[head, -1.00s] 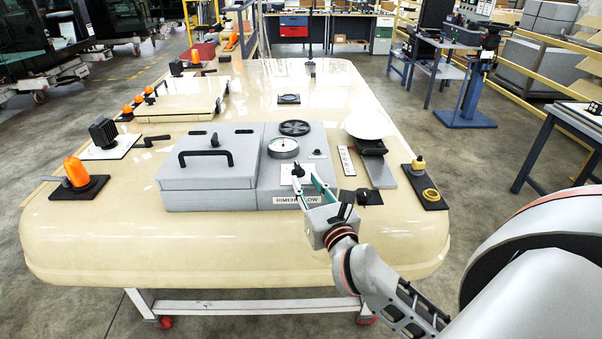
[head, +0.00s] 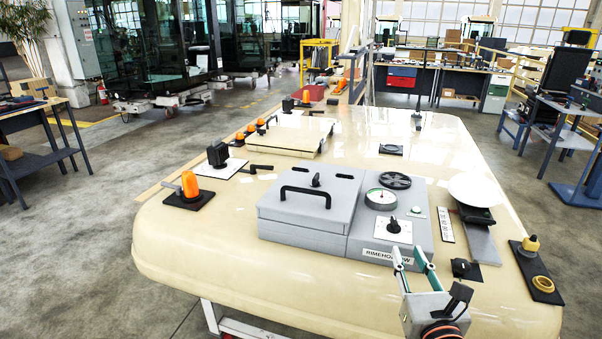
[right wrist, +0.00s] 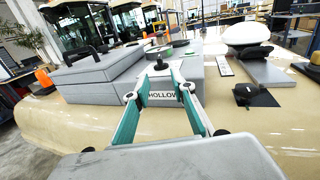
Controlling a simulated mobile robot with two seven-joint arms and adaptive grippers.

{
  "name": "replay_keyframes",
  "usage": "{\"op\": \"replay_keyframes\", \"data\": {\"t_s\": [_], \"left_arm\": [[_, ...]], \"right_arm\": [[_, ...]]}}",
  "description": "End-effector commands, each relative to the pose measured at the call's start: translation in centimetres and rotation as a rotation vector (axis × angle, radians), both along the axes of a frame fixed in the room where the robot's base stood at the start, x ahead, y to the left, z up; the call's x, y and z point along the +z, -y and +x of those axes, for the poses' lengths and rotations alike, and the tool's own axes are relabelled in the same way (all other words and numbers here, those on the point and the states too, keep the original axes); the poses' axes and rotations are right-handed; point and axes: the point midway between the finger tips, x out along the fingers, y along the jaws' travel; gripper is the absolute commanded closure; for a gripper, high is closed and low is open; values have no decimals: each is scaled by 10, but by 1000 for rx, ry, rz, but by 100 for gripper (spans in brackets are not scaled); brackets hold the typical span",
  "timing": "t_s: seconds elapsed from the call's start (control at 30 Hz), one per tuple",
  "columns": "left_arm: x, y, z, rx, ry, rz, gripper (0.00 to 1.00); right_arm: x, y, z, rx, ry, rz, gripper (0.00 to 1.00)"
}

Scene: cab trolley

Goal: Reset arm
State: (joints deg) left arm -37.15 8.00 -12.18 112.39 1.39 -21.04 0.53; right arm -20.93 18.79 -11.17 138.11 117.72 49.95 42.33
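My right gripper (head: 407,252) is at the front edge of the cream cab roof, just in front of the grey box unit (head: 362,250). In the right wrist view its two green-sided fingers (right wrist: 160,95) are spread apart with nothing between them. Beyond the fingertips is a small black knob on a white plate (head: 393,229), which also shows in the right wrist view (right wrist: 160,64). A gap shows between fingertips and knob in the head view. My left gripper is not in view.
The unit carries a black lid handle (head: 305,192), a dial gauge (head: 381,199) and a black handwheel (head: 395,180). An orange beacon (head: 190,184) stands left.

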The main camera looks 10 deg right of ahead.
Motion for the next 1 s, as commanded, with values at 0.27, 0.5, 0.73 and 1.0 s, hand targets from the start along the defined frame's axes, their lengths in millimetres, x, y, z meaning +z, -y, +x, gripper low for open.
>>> {"op": "replay_keyframes", "data": {"t_s": [0.27,0.5,0.73,1.0], "left_arm": [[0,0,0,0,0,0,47],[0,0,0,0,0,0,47],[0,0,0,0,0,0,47],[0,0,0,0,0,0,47]], "right_arm": [[7,-7,-5,-15,36,-449,75],[-20,-66,-17,49,34,-1278,75],[-116,-133,-39,243,-2,-2082,75],[-266,-157,-95,641,4,-2917,75]]}}
